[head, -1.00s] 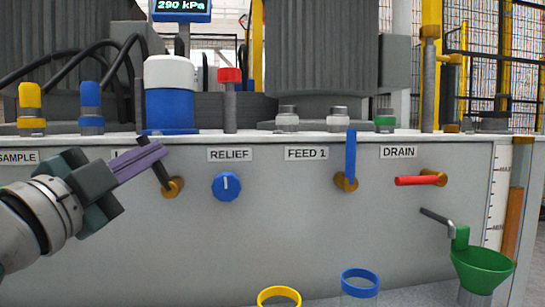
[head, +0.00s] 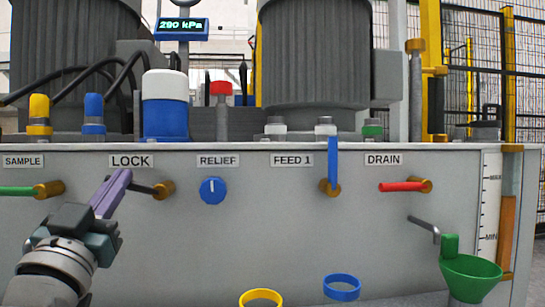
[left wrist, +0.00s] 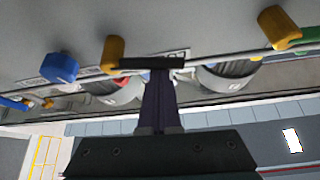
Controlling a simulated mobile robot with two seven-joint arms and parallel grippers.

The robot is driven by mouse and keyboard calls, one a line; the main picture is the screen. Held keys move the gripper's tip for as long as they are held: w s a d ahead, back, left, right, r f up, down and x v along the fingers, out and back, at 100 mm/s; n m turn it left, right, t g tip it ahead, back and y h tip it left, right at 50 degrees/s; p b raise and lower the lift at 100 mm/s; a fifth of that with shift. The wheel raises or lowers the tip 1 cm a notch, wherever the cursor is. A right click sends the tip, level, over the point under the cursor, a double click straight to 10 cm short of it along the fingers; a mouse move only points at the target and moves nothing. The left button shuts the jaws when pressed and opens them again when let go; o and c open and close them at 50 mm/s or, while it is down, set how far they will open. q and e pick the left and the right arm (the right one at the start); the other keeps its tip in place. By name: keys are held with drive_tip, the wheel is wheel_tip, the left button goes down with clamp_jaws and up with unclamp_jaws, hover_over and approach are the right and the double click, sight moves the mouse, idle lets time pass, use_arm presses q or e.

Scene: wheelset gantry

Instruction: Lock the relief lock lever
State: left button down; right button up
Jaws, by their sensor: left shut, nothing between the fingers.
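The lock lever (head: 143,189) is a short black handle on a brass pivot (head: 164,190) under the LOCK label (head: 131,161). It points left, nearly level. My left gripper (head: 121,177) is shut, with purple fingers tilted up at the lever's left end, which they partly hide. In the left wrist view the black lever (left wrist: 140,64) lies across the tips of the shut fingers (left wrist: 161,75); I cannot tell whether they touch it. The blue RELIEF knob (head: 213,190) is to the right. My right gripper is not in view.
A green SAMPLE handle (head: 17,191) is left of the lock lever. A blue FEED 1 handle (head: 333,160) stands upright and a red DRAIN handle (head: 400,187) lies level at right. Yellow (head: 261,295) and blue (head: 342,293) rings and a green funnel (head: 471,278) are lower down.

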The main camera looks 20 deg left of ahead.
use_arm(q)
drive_tip(key=shift+a+f+n+g+y, duration=0.1)
drive_tip(key=shift+f+n+g+y, duration=0.15)
drive_tip(key=shift+n+y, duration=0.35)
drive_tip(key=shift+f+n+g+y, duration=0.15)
drive_tip(key=shift+n+g+y, duration=0.2)
drive_tip(key=shift+n, duration=0.75)
wheel_tip(320, 180, up, 4)
drive_tip(key=p, duration=0.4)
drive_tip(key=p+v, duration=0.1)
drive_tip(key=v, duration=0.9)
drive_tip(key=shift+s+f+p, duration=0.2)
drive_tip(key=shift+s+p, duration=0.1)
drive_tip(key=shift+s, duration=0.1)
